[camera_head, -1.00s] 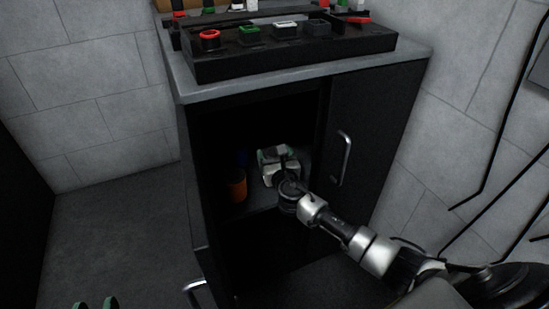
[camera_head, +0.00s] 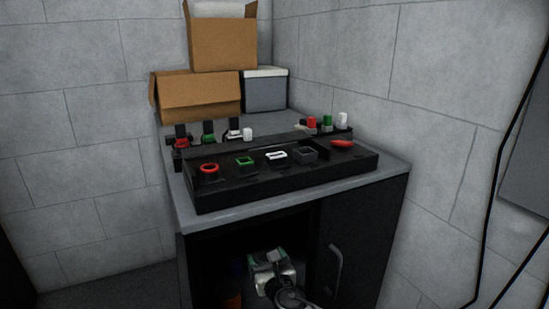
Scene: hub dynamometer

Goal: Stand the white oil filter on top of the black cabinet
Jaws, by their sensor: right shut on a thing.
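The black cabinet (camera_head: 365,230) stands in the middle with a grey top (camera_head: 235,212) and an open front compartment on its left side. My right gripper (camera_head: 266,258), with green finger pads, is inside that compartment. It is shut on a small white thing between its fingers, which I take to be the white oil filter (camera_head: 274,256). The fingers and the dark interior hide most of the filter, so I cannot tell its tilt or whether it touches the shelf. My left gripper is out of view.
A black tray (camera_head: 330,177) with coloured parts fills much of the cabinet top's front. Small red, green and white items stand behind it. Cardboard boxes (camera_head: 222,43) and a grey box (camera_head: 265,92) sit at the back. A narrow front strip is bare.

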